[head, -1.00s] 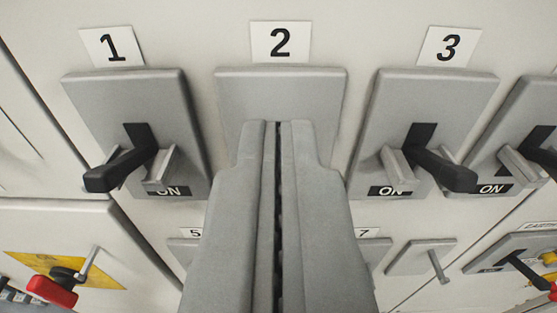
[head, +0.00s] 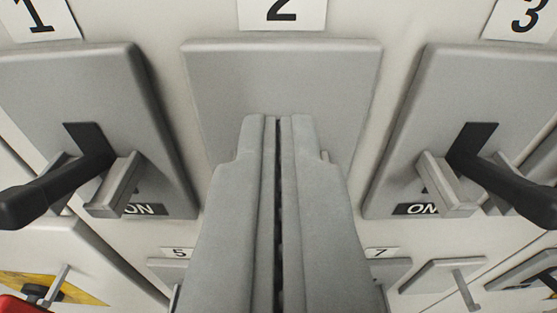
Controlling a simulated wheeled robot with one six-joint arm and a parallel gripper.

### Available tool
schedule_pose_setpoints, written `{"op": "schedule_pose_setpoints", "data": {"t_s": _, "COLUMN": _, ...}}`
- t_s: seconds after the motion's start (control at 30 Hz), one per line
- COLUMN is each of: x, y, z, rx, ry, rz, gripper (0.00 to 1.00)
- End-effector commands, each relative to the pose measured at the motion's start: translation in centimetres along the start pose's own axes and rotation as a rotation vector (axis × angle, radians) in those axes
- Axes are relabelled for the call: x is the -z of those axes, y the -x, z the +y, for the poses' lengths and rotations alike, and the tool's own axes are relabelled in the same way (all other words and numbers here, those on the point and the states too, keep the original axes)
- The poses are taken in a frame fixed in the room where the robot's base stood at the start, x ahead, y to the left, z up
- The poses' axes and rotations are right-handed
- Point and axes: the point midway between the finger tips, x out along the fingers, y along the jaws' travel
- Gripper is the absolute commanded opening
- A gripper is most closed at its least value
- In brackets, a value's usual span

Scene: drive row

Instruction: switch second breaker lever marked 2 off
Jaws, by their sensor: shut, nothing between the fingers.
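The breaker marked 2 is a grey plate (head: 285,75) in the top middle, under a white label with a black 2 (head: 282,12) that is cut by the top edge. My gripper (head: 277,122) is in front of this plate, with its two grey fingers shut together and nothing between them. The lever of breaker 2 is hidden behind my gripper, so its position cannot be seen. I cannot tell whether the fingertips touch anything.
Breaker 1 (head: 85,95) on the left and breaker 3 (head: 450,85) on the right have black levers sticking out, (head: 60,187) and (head: 500,180), each beside an ON mark. Smaller plates marked 5 and 7 sit below. A red handle (head: 25,305) shows at the bottom left.

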Motion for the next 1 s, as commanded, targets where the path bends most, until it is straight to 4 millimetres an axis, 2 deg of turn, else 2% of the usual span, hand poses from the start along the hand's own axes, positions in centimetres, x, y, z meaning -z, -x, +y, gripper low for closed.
{"op": "schedule_pose_setpoints", "data": {"t_s": 0.2, "x": -0.8, "y": 0.4, "z": 0.0, "rx": 0.000, "ry": 0.000, "rz": 0.000, "gripper": 0.00}}
{"op": "schedule_pose_setpoints", "data": {"t_s": 1.0, "x": -1.5, "y": 0.5, "z": 0.0, "rx": -0.001, "ry": 0.000, "rz": 0.065, "gripper": 0.00}}
